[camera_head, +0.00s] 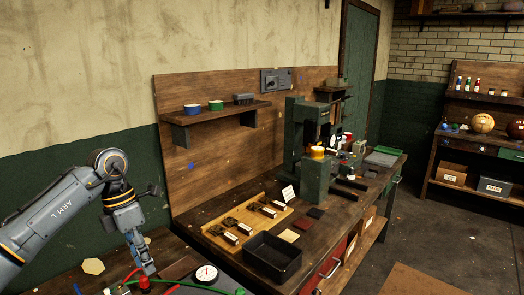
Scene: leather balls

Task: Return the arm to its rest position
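My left arm, marked "ARM L", comes in from the left, bent at a joint, with its forearm hanging down. My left gripper (149,270) points down over the near bench, just above a small red-topped piece (144,284). Its fingers are small and seen from the side, so I cannot tell whether they are open or touch that piece. My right gripper is not in view.
A round gauge (206,274) and red and green hoses lie near the gripper. To the right, the workbench holds a black tray (272,257), a wooden board (248,221) with several tools and a green press (314,180). A wall shelf (215,113) is behind.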

